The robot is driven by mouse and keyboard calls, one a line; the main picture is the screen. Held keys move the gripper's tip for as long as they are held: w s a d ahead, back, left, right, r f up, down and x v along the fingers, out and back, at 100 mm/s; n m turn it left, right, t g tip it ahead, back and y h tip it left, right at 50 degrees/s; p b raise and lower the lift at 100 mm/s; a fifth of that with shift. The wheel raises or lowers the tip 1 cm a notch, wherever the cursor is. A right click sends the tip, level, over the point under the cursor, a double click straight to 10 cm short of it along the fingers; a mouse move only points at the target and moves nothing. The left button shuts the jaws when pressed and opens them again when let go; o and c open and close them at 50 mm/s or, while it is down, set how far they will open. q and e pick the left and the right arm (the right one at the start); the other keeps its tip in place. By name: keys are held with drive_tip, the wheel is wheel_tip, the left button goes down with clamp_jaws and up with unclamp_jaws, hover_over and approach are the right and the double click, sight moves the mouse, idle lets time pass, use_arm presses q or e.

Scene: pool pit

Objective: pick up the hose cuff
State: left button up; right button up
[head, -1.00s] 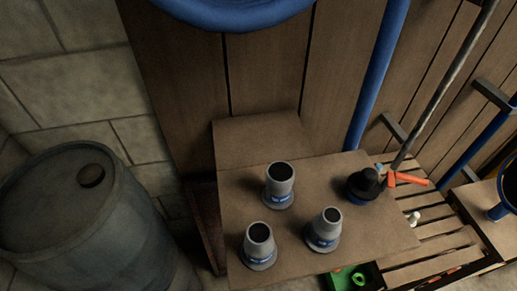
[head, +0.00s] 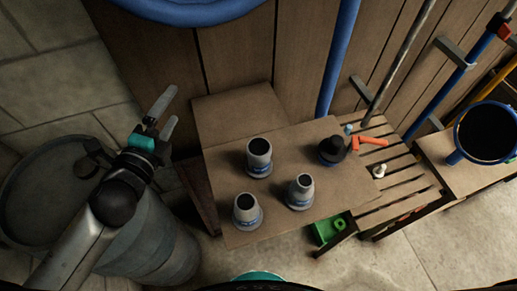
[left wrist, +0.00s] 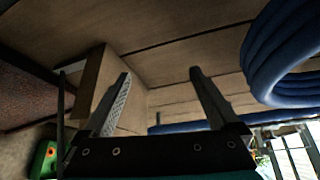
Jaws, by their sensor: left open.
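Three similar grey cuffs with blue bands stand upright on a brown table (head: 320,205): a back hose cuff (head: 259,155), a front-left one (head: 246,212) and a front-right one (head: 300,192). I cannot tell which one the task means. My left gripper (head: 170,106) is open and empty, left of the table and above the barrel, apart from all the cuffs. In the left wrist view its two fingers (left wrist: 160,76) are spread with nothing between them, and no cuff shows there. My right gripper is not in view.
A dark cap-like item with a blue base (head: 333,151) stands at the table's right end. A grey barrel (head: 38,195) is below my left arm. A slatted bench (head: 400,178) with an orange tool (head: 371,141) is at right. A blue hose coil (left wrist: 285,60) hangs near the gripper.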

use_arm(q)
drive_tip(key=d+r+m+h, duration=0.2)
drive_tip(key=d+m+h, duration=0.25)
drive_tip(key=m, duration=0.45)
drive_tip(key=m+g+h, duration=0.5)
drive_tip(key=m+g, duration=0.7)
drive_tip(key=m, duration=0.7)
approach(259, 158)
drive_tip(key=w+a+f, duration=0.1)
drive_tip(key=a+f, duration=0.2)
drive_tip(key=a, duration=0.1)
drive_tip(key=p+x, duration=0.3)
drive_tip(key=x, duration=1.1)
drive_tip(key=shift+w+d+p, duration=0.2)
drive_tip(key=shift+d+p, duration=0.1)
drive_tip(key=shift+r, duration=0.1)
drive_tip(key=c, duration=1.5)
